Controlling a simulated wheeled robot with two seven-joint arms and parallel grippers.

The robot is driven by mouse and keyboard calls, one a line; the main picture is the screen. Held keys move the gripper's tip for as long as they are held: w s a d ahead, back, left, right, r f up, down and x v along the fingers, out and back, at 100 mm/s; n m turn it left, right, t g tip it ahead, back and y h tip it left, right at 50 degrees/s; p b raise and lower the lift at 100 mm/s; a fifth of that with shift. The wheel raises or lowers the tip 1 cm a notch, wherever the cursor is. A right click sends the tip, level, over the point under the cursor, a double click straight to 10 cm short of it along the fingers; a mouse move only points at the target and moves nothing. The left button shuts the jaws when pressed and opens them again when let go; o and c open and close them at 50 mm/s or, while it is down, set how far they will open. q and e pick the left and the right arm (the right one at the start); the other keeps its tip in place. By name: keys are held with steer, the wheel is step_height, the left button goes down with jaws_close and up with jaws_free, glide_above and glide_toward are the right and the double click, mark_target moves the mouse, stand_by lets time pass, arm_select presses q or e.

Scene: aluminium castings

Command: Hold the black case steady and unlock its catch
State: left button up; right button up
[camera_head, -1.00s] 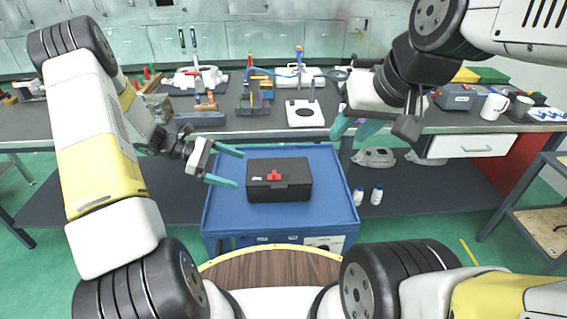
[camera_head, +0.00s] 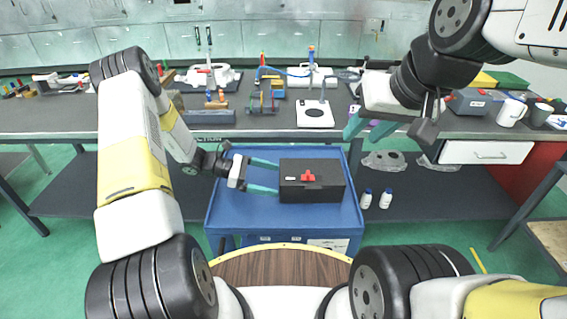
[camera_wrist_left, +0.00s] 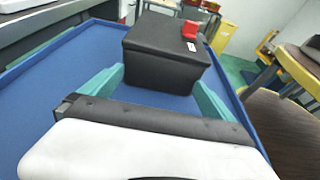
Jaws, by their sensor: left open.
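The black case (camera_head: 312,184) stands on the blue cart top, with a red catch (camera_head: 308,177) on its lid. My left gripper (camera_head: 264,177) is open, with its teal fingers pointing right at the case's left side. In the left wrist view the black case (camera_wrist_left: 165,52) lies just beyond and between the open fingers (camera_wrist_left: 155,85), and the red catch (camera_wrist_left: 190,30) shows on top. The fingertips are close to the case; I cannot tell whether they touch it. My right gripper (camera_head: 365,127) hangs above and behind the cart to the right, its teal fingers partly hidden by its wrist.
The blue cart (camera_head: 235,208) has bare room left of and in front of the case. Two white bottles (camera_head: 375,199) stand right of it. A long workbench (camera_head: 60,115) with tools lies behind. A white mug (camera_head: 511,112) is at the right.

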arm_select(q)
steer(key=shift+x, duration=1.95)
jaws_close()
steer(key=c, duration=0.6)
jaws_free()
